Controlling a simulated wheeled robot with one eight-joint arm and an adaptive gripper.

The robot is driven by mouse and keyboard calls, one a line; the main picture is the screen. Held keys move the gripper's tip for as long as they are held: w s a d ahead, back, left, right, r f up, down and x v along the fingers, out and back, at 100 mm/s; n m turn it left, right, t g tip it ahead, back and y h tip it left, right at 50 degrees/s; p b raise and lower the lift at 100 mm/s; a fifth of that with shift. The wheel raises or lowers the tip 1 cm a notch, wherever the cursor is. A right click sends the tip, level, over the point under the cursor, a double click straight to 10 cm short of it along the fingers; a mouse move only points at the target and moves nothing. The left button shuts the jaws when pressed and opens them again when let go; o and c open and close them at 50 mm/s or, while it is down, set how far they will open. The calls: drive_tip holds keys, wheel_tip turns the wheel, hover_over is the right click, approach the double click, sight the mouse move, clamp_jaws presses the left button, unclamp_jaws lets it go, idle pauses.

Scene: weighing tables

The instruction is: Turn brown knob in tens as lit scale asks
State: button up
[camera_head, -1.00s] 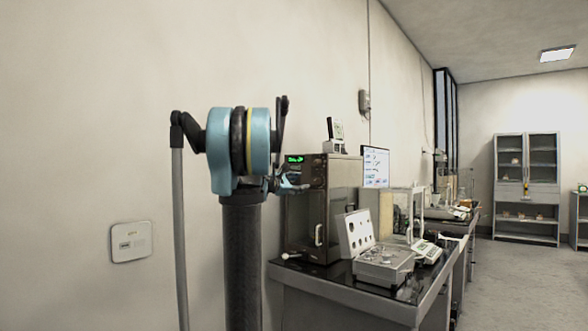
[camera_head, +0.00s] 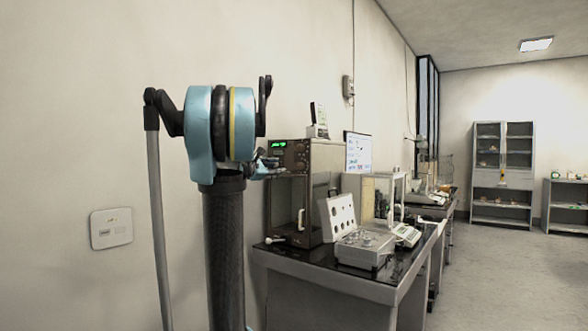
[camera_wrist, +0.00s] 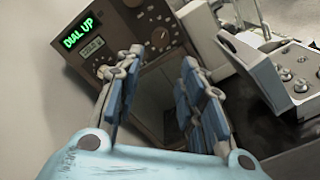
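The brown scale (camera_head: 322,165) stands on the dark-topped table against the wall. Its lit green display also shows in the wrist view (camera_wrist: 81,33) and reads "DIAL UP", with a smaller, unreadable readout below. In the head view my gripper (camera_head: 266,165) is small and overlaps the scale's left side; contact cannot be told.
A grey box of weights (camera_head: 362,249) with a raised lid stands right of the scale. A white balance (camera_head: 406,235) and a glass-sided case are beyond it. The table edge (camera_head: 330,283) is in front. The floor at right is clear.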

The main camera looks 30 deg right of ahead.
sight(296, 166)
drive_tip(key=x, duration=1.6)
drive_tip(key=shift+d, duration=0.2)
drive_tip(key=shift+c, duration=0.2)
drive_tip(key=c, duration=0.7)
